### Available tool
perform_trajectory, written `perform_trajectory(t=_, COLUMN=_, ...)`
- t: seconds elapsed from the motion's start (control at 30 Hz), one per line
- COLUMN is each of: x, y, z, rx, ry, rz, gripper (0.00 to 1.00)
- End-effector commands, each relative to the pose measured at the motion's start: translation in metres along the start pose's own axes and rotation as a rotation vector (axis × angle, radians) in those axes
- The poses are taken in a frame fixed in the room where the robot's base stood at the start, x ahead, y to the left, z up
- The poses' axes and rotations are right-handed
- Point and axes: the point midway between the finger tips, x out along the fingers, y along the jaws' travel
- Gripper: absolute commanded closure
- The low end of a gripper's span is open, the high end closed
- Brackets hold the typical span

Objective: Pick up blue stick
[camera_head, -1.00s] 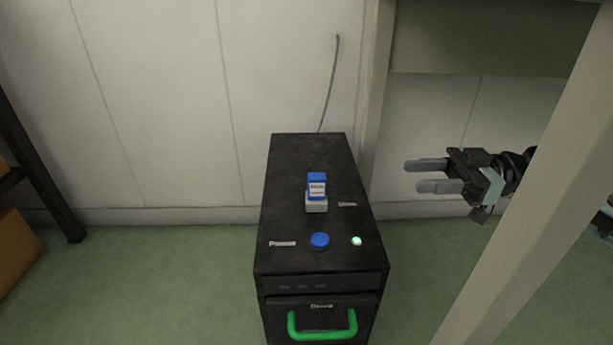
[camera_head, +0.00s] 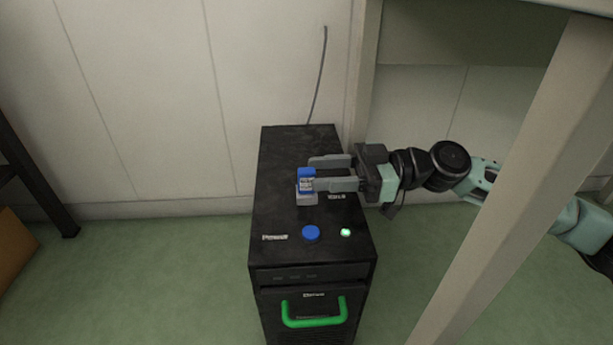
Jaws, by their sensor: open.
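The blue stick (camera_head: 306,177) is a small blue block with a pale printed label. It stands upright in a small grey holder (camera_head: 307,198) on top of a black cabinet (camera_head: 275,160). My gripper (camera_head: 312,173) reaches in from the right with its two grey fingers open and pointing left. The front finger's tip is at the right edge of the stick, and the rear finger lies behind it. I cannot tell whether either finger touches the stick. The stick's lower end is hidden in the holder.
The cabinet top also has a blue round button (camera_head: 311,232) and a lit green light (camera_head: 345,232). A green handle (camera_head: 314,320) is on its front. A pale post (camera_head: 505,180) stands at the right, in front of my arm. A wall is behind.

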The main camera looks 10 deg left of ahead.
Motion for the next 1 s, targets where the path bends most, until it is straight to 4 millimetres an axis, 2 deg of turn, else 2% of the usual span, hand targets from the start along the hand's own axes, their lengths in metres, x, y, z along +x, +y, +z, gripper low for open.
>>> perform_trajectory(t=0.13, x=0.017, y=0.000, z=-0.002, rx=0.000, ry=0.000, rz=0.001, gripper=0.56)
perform_trajectory(t=0.4, x=0.019, y=0.001, z=0.000, rx=0.000, ry=0.000, rz=0.003, gripper=0.56)
perform_trajectory(t=0.47, x=0.019, y=0.001, z=0.000, rx=0.000, ry=0.000, rz=0.003, gripper=0.70)
perform_trajectory(t=0.57, x=0.019, y=0.001, z=0.000, rx=0.000, ry=0.000, rz=0.003, gripper=0.98)
perform_trajectory(t=0.6, x=0.019, y=0.001, z=0.000, rx=0.000, ry=-0.001, rz=0.003, gripper=1.00)
perform_trajectory(t=0.87, x=0.019, y=0.001, z=-0.001, rx=0.000, ry=0.000, rz=0.003, gripper=1.00)
perform_trajectory(t=1.0, x=0.019, y=0.001, z=-0.008, rx=-0.001, ry=-0.001, rz=0.003, gripper=1.00)
